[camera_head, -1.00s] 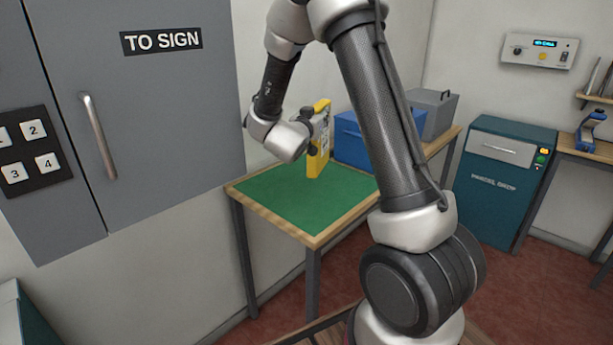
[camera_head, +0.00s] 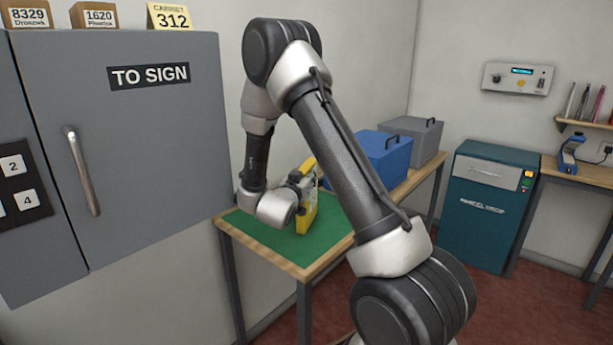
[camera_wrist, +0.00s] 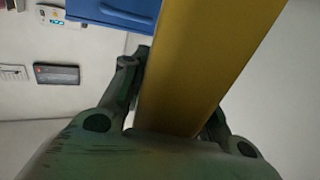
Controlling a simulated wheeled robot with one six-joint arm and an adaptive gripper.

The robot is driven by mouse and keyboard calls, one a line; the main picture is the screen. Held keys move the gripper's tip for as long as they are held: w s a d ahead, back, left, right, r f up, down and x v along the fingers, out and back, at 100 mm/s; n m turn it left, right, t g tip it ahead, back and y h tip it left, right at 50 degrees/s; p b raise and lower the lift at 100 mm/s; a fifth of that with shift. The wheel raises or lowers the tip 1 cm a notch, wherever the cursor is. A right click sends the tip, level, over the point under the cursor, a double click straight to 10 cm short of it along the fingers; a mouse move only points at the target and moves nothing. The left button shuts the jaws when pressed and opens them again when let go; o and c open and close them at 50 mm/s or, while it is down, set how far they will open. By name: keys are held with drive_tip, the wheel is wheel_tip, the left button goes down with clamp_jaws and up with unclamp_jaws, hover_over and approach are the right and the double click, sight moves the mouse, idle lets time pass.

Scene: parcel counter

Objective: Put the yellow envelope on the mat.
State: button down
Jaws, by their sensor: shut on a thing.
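The yellow envelope (camera_head: 306,213) stands upright, edge-on, at the green mat (camera_head: 270,235) on the wooden counter. Its lower end is at the mat's surface in the head view; I cannot tell whether it touches. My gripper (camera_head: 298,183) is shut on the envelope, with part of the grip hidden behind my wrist. In the wrist view the envelope (camera_wrist: 210,65) fills the middle, between the two fingers of my gripper (camera_wrist: 178,100). My arm hides part of the mat's right side.
A blue box (camera_head: 386,157) and a grey box (camera_head: 418,136) with handles stand behind the mat. A grey cabinet (camera_head: 130,150) marked TO SIGN is close on the left. A teal parcel drop (camera_head: 485,205) stands right. Bare mat shows in front of the envelope.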

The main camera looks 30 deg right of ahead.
drive_tip(key=shift+f, duration=0.1)
drive_tip(key=c, duration=1.1)
unclamp_jaws()
drive_tip(key=v, duration=1.2)
drive_tip(key=shift+s, duration=0.1)
